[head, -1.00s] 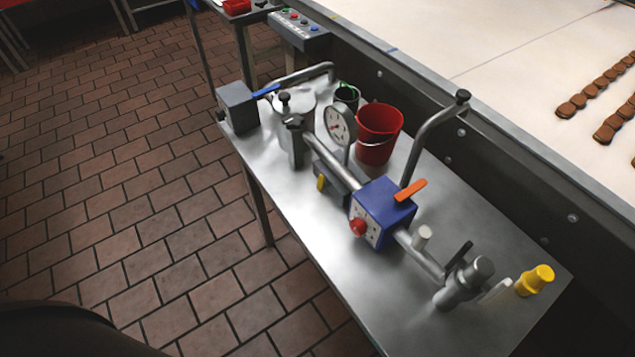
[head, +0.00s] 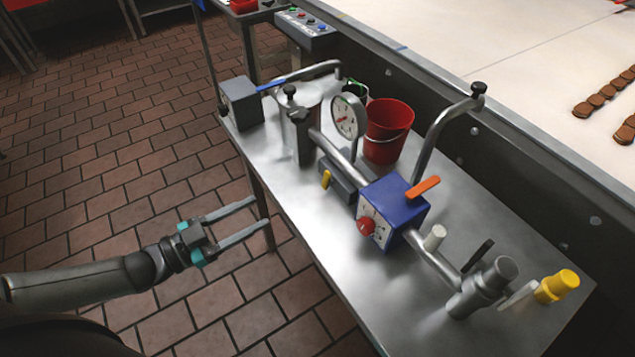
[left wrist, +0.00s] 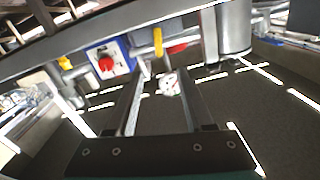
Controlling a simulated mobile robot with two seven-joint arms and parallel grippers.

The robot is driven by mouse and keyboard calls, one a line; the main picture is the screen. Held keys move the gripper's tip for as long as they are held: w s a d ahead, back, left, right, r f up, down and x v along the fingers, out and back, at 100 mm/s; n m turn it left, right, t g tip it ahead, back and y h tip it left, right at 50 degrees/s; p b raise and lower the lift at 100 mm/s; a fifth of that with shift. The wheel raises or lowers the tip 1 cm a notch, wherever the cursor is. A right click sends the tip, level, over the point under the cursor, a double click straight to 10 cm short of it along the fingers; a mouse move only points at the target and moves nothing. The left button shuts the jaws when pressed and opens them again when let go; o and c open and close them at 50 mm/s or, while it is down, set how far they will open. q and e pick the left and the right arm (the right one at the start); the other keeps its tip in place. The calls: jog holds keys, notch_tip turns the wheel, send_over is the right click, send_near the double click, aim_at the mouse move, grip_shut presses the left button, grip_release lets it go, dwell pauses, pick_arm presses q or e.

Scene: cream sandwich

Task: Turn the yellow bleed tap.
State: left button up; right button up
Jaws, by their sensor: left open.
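The yellow bleed tap (head: 326,180) is a small yellow handle on the near side of a grey block, left of the blue box (head: 393,212) with the red knob (head: 366,226). It also shows in the left wrist view as a yellow handle (left wrist: 158,42), beyond the fingers. My left gripper (head: 261,211) is open and empty, over the floor just off the table's near edge. It is left of the tap and apart from it. In the left wrist view its two fingers (left wrist: 162,78) point towards the pipework. My right gripper is in neither view.
The steel table (head: 330,262) carries a pressure gauge (head: 348,116), a red bucket (head: 388,130), an orange lever (head: 423,187) and a larger yellow fitting (head: 557,286) at the right end. A conveyor (head: 450,45) runs behind. The tiled floor around my left gripper is clear.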

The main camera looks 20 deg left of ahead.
pick_arm(q)
jog(key=b, duration=0.2)
send_near(326, 177)
jog(key=shift+x, duration=0.75)
jog(key=x, duration=0.5)
jog(key=shift+w+d+b, duration=0.35)
jog(key=shift+w+d, duration=0.1)
jog(key=shift+w, duration=0.15)
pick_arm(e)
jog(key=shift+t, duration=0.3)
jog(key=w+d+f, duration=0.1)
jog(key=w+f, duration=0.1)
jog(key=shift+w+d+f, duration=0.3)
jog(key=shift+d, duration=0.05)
pick_arm(q)
grip_shut()
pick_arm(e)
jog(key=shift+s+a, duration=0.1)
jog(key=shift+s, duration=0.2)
